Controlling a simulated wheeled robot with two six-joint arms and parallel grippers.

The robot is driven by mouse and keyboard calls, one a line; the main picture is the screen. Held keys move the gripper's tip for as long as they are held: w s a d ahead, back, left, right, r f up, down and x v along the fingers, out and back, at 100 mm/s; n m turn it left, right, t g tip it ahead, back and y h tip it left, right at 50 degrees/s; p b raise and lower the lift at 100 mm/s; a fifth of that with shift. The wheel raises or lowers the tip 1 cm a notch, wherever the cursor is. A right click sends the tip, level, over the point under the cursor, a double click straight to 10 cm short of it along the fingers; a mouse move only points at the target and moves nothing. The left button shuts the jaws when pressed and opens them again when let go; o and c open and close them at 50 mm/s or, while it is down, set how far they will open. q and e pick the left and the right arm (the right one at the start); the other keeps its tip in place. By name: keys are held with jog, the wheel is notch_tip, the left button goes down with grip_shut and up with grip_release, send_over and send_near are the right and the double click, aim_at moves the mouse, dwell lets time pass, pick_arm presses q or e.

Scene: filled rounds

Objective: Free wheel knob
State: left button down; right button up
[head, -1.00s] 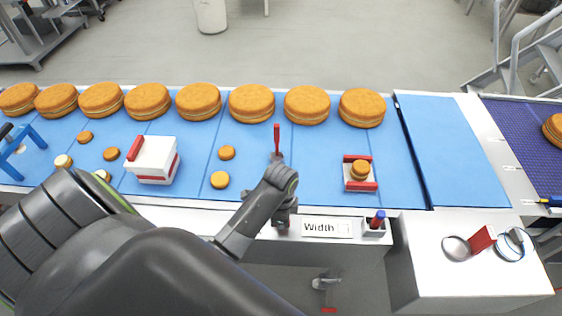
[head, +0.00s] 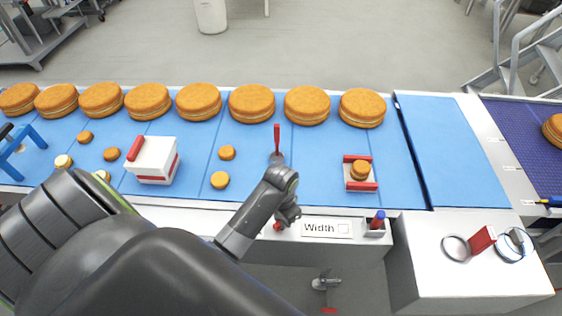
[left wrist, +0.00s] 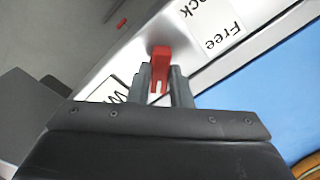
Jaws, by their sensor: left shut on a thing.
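The red wheel knob (left wrist: 159,62) sits on the pale front rail in the left wrist view, between the two grey fingers of my left gripper (left wrist: 161,90). The fingers are shut on it. A white label (left wrist: 215,30) beside it reads "Free", with a cut-off word ending in "ock". In the head view only a small red part of the knob (head: 277,227) shows below my left gripper (head: 287,214). My left arm hides the Lock/Free label there. I cannot tell which word the knob points to. My right gripper is not in view.
A "Width" label (head: 326,229) and a holder with a blue-topped red piece (head: 378,220) are just right of the gripper.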

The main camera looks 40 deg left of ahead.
pick_arm(q)
jog(key=n, duration=0.5)
jog(key=shift+n, duration=2.1)
jog(key=c, duration=1.3)
grip_release()
